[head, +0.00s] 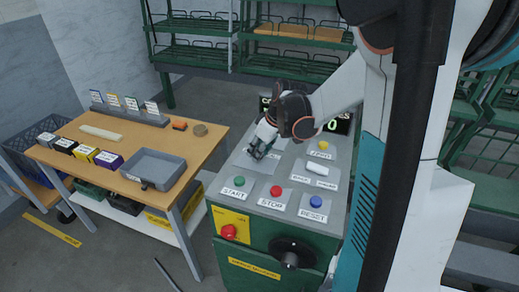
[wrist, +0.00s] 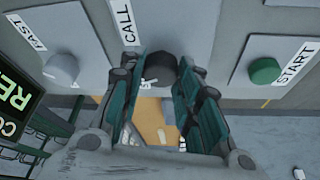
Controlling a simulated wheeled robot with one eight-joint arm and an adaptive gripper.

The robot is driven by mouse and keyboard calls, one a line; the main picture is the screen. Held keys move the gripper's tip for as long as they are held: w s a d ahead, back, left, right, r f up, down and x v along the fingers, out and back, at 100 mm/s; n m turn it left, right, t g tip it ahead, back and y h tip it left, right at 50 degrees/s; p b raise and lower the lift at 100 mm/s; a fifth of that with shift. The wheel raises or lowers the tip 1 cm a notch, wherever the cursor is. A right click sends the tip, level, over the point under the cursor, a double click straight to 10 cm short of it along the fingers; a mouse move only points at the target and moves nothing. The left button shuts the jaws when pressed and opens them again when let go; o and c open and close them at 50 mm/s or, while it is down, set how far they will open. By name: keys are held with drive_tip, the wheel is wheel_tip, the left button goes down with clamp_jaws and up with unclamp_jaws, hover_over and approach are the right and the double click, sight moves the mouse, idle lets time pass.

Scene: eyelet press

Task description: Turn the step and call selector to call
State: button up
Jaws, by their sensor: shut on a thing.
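The step and call selector is a dark round knob (wrist: 160,66) on a grey plate, seen in the wrist view between my fingers. A CALL label (wrist: 128,22) is beside it, and a second label starting "ST" (wrist: 150,84) is partly hidden between the fingers. My gripper (wrist: 160,92) is shut on the knob, with green-and-grey fingers on both sides. In the head view my gripper (head: 260,150) reaches down to the console's upper left part and hides the selector. Which label the knob points to cannot be told.
The green START button (head: 239,181), red STOP button (head: 276,191) and blue RESET button (head: 316,201) line the console's front. A yellow button (head: 323,146) and a white selector (head: 321,168) are to the right. A wooden table (head: 75,132) with a grey tray (head: 133,180) stands left.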

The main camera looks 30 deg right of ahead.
drive_tip(key=m+h, duration=0.1)
drive_tip(key=m, duration=0.1)
drive_tip(key=m+h, duration=0.1)
drive_tip(key=m, duration=0.4)
drive_tip(key=shift+a+h+p, duration=0.25)
drive_tip(key=shift+h+p, duration=0.15)
drive_tip(key=m+h, duration=0.1)
drive_tip(key=m, duration=0.1)
drive_tip(key=m+g, duration=0.1)
drive_tip(key=m, duration=0.2)
drive_tip(key=shift+w+h, duration=0.1)
drive_tip(key=shift+h, duration=0.3)
drive_tip(key=shift+m, duration=0.3)
drive_tip(key=o, duration=1)
drive_tip(key=shift+o, duration=0.2)
drive_tip(key=v, duration=1.2)
drive_tip(key=shift+a, duration=0.1)
